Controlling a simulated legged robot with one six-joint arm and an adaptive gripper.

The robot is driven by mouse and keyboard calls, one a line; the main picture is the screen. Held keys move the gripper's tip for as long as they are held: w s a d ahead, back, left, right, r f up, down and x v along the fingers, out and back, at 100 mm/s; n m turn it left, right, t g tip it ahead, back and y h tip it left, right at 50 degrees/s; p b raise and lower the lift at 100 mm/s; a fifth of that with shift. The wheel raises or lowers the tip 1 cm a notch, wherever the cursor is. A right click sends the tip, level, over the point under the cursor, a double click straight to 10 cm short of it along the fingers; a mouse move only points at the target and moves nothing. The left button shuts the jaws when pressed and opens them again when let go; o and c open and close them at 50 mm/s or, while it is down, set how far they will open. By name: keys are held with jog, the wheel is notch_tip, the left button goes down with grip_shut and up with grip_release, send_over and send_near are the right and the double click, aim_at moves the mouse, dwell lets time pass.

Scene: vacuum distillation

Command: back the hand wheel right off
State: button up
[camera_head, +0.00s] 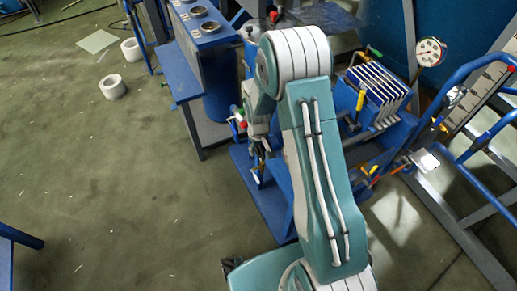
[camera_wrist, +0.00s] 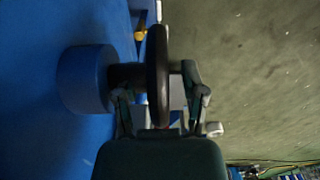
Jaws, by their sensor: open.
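The hand wheel (camera_wrist: 158,70) shows edge-on in the wrist view as a dark, thick rim in the middle. A dark stem (camera_wrist: 126,76) joins it on the left to a round blue body (camera_wrist: 83,79). My gripper (camera_wrist: 160,92) is open, with one finger on each side of the rim: the left one near the stem, the right one by the wheel's outer face. Whether either finger touches the wheel is too dark to tell. In the head view my gripper (camera_head: 262,150) is small and partly behind my arm, and I cannot make out the wheel there.
A blue plate fin stack (camera_head: 378,92) and a pressure gauge (camera_head: 430,52) stand right of my arm. A blue bench (camera_head: 200,35) is behind on the left. A blue tubular frame (camera_head: 480,120) is at the right. The floor (camera_head: 110,190) at left is mostly clear, with white rolls (camera_head: 112,87).

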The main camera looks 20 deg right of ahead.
jog(key=shift+f, duration=0.15)
grip_shut()
jog(key=shift+g+h, duration=0.3)
jog(key=shift+g, duration=1.3)
grip_release()
